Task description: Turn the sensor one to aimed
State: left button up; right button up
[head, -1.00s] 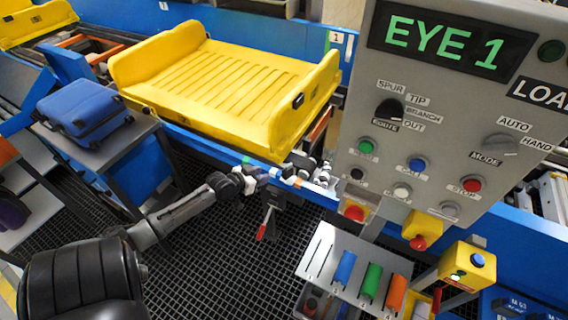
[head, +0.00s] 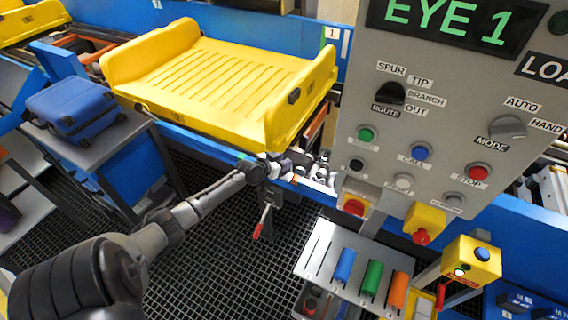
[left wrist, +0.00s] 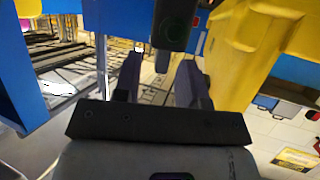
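The sensor, as I take it, is a dark box with a green-ringed round face (left wrist: 175,22) at the top of the left wrist view. In the head view its likely mount is the bracket with a red lever (head: 262,222) on the blue conveyor rail; the sensor itself is hard to pick out behind my gripper. My left gripper (head: 284,166) is at the rail by that mount. In the left wrist view its two dark fingers (left wrist: 160,72) are apart, with the dark box just beyond and between their tips; contact cannot be told. The panel display reads EYE 1 (head: 450,22) in green. My right gripper is not in view.
A yellow tray (head: 215,75) lies on the conveyor behind the gripper. The grey control panel (head: 440,130) with knobs and buttons stands close on the right. A rack with blue, green and orange cylinders (head: 320,250) is below it. A blue case (head: 75,108) sits at left.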

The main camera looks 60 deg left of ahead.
pick_arm(q)
jog(key=shift+w+a+f, duration=0.1)
jog(key=shift+w+f, duration=0.05)
jog(key=shift+w, duration=0.25)
jog(key=c, duration=0.6)
jog(key=shift+p, duration=0.35)
jog(key=shift+c, duration=0.2)
jog(key=n+y+p, duration=0.1)
jog(key=y+p, duration=0.1)
jog(key=p, duration=0.3)
jog(key=n+g+y+p, duration=0.1)
jog(key=n+y+p, duration=0.1)
jog(key=p, duration=0.3)
jog(key=shift+r+g, duration=0.3)
jog(key=shift+r, duration=0.05)
jog(key=shift+w+f+n+y+p, duration=0.1)
jog(key=shift+f+n+y+p, duration=0.2)
jog(key=shift+n+p, duration=0.2)
jog(key=o, duration=0.6)
jog(key=shift+o, duration=0.2)
